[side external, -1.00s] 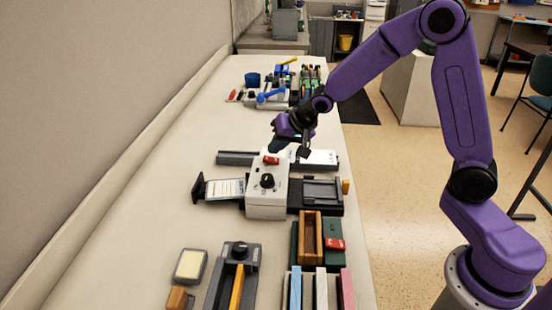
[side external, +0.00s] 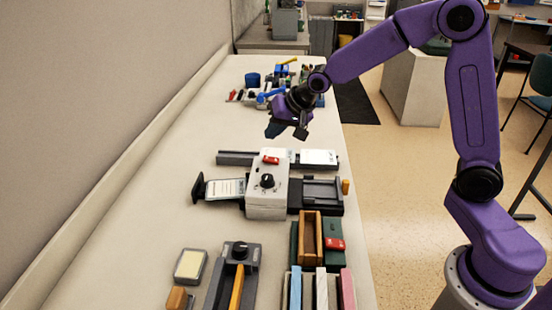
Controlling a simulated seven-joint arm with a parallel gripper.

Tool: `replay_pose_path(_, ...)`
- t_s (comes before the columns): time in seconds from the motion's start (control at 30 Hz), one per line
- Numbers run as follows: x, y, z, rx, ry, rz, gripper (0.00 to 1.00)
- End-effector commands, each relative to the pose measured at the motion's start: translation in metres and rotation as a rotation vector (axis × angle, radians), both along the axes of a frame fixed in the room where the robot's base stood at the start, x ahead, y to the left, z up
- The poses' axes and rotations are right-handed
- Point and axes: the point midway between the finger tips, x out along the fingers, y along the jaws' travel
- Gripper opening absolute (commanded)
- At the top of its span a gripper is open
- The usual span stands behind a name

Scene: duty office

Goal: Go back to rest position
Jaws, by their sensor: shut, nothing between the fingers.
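My gripper (side external: 287,131) is shut and empty. It hangs in the air above the long pale bench, over the far side of a white device (side external: 267,186) with a black knob and a red button. It is apart from everything on the bench. My purple arm reaches in from the right. The fingertips are small and dark in this view.
The white device has a card tray (side external: 226,189) at its left and a dark slide (side external: 316,194) at its right. Nearer are wooden and green boxes (side external: 310,238) and a grey holder (side external: 233,276). Several tools crowd the far end. The bench's left side is clear.

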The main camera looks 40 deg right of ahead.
Motion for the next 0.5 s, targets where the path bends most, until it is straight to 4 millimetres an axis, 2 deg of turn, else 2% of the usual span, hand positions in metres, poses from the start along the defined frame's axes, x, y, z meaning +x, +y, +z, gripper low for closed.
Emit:
replay_pose_path(0.13, 0.0006, 0.0007, 0.0070, -0.001, 0.000, 0.001, 0.00)
replay_pose_path(0.5, -0.0031, 0.0030, 0.0076, -0.006, 0.004, 0.013, 0.00)
